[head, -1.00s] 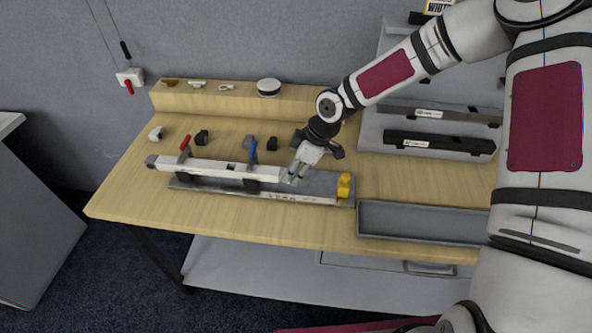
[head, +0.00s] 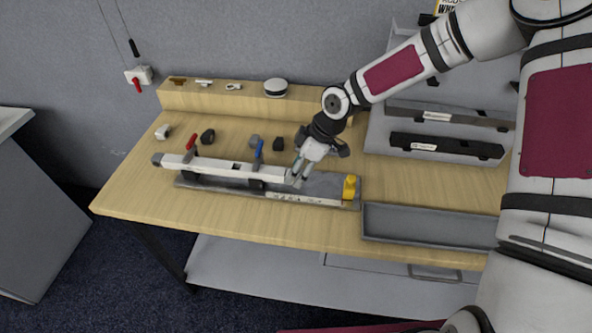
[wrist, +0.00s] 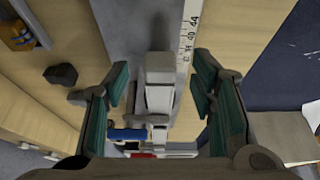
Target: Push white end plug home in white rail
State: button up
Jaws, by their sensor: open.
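The white rail (head: 212,168) lies lengthwise on a grey fixture, held under a red-handled clamp (head: 191,142) and a blue-handled clamp (head: 259,150). My gripper (head: 297,177) is at the rail's right end, pointing down, fingers apart. In the wrist view, my open gripper (wrist: 160,100) has one green-padded finger on each side of the rail end, with gaps on both sides. A pale block there, which looks like the white end plug (wrist: 158,68), sits in line with the rail (wrist: 158,100). How deep it sits is unclear. In the head view my fingers largely hide it.
A yellow block (head: 349,187) stands at the fixture's right end, beyond my gripper. A grey tray (head: 430,226) is at the front right. A loose white piece (head: 163,132) and several dark pieces (head: 208,136) lie behind the rail. Black rails (head: 445,147) rest at the back right.

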jog(key=v, duration=1)
jog(key=shift+r, duration=0.4)
jog(key=shift+s+d, duration=0.15)
jog(key=s+d+r+m+t+h, duration=0.2)
jog(key=s+d+r+m+h, duration=0.4)
jog(key=s+d+r+m, duration=0.5)
jog(key=s+d+r+m+t+y, duration=0.1)
jog(key=s+r+m, duration=0.3)
jog(key=s+r, duration=0.6)
jog(key=s+t, duration=0.1)
jog(key=s, duration=0.3)
jog(key=shift+d+r+m+t, duration=0.25)
jog(key=shift+m+t, duration=0.15)
